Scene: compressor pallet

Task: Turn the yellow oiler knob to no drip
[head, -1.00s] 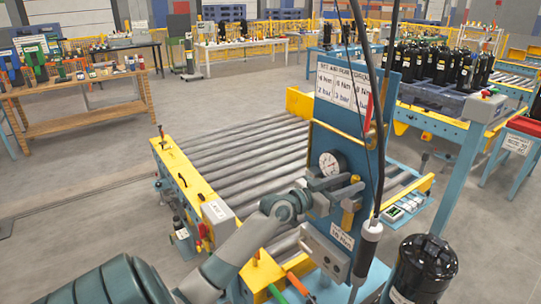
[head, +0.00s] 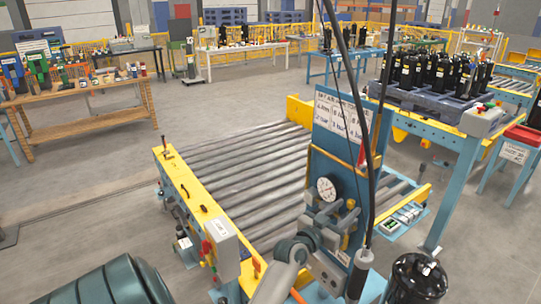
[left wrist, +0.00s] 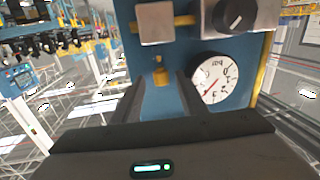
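The small yellow oiler knob (left wrist: 161,75) shows in the left wrist view, in front of the blue panel (left wrist: 146,98). It lies in line with the gap between the two dark fingers of my left gripper (left wrist: 162,84). The fingers are apart, with clear space on both sides of the knob; I cannot tell whether its end is between the tips. In the head view my left gripper (head: 333,222) is at the panel, just below the white round gauge (head: 326,189), and hides most of the oiler. The knob's drip marking is not readable. My right gripper is not in view.
In the wrist view the gauge (left wrist: 214,78) is close beside the right finger; a metal block (left wrist: 155,22) and a black knob (left wrist: 236,15) are above. In the head view a black tool (head: 359,272) hangs on a cable before the panel. A roller conveyor (head: 245,165) lies behind.

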